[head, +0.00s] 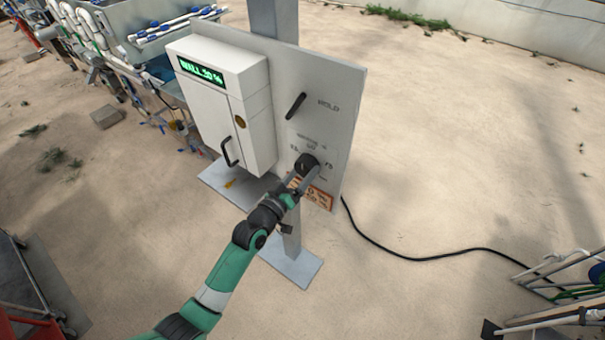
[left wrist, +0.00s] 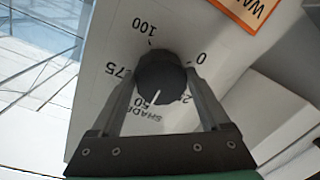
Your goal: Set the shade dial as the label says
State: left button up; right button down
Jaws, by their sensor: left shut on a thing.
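The black shade dial (head: 307,162) sits low on the grey panel (head: 345,105); it also shows in the left wrist view (left wrist: 160,75). Its white pointer line points close to the printed 50. Marks 0, 25, 50, 75 and 100 ring the dial, the 25 partly hidden by a finger. My left gripper (head: 306,174) is shut on the dial, one finger on each side of it. An orange label (head: 319,197) is on the panel below the dial, partly covered by my gripper and too small to read fully. My right gripper is not in view.
A white cabinet (head: 215,60) left of the dial has a green display (head: 200,70) that seems to read "WALL 30 %". A black lever (head: 296,105) marked HOLD is above the dial. A black cable (head: 420,259) runs right over open sandy ground.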

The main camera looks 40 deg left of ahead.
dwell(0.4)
pick_arm(q)
jog(key=o, duration=1.2)
jog(key=p+v, duration=0.1)
jog(key=v, duration=1)
jog(key=shift+s+d, duration=0.1)
jog(key=shift+s, duration=0.25)
